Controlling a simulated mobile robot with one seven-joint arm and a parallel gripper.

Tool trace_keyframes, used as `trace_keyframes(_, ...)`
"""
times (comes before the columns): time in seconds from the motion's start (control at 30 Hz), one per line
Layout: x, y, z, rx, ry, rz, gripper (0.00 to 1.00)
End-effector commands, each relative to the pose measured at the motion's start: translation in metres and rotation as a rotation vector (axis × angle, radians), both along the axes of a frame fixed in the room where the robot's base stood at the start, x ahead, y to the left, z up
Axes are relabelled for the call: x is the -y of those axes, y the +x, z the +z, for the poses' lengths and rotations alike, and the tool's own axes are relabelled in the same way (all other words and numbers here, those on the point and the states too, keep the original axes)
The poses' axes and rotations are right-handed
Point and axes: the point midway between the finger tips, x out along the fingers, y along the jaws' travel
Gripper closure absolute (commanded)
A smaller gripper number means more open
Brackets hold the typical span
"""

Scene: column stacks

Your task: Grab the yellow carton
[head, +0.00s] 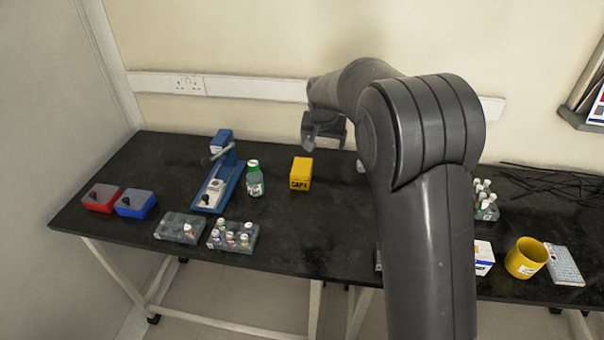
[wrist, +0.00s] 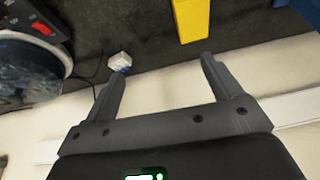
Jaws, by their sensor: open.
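Vial racks (head: 233,236) sit in front. A yellow pot (head: 525,258) is far right. The wrist view shows a round device (wrist: 28,68) at left. Bench in front of the carton is clear.

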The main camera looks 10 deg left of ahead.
Motion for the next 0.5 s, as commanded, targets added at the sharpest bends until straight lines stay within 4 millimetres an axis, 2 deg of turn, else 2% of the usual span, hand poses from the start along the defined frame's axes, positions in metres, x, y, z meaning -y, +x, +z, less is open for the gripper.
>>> trace_keyframes(0.03, -0.015, 0.01, -0.018, -0.005, -0.008, 0.007, 0.16)
trace_keyframes(0.2, -0.053, 0.031, -0.06, -0.003, -0.022, 0.016, 0.16)
trace_keyframes(0.33, -0.07, 0.039, -0.078, -0.001, -0.028, 0.021, 0.16)
trace_keyframes(0.5, -0.076, 0.045, -0.094, 0.0, -0.029, 0.021, 0.16)
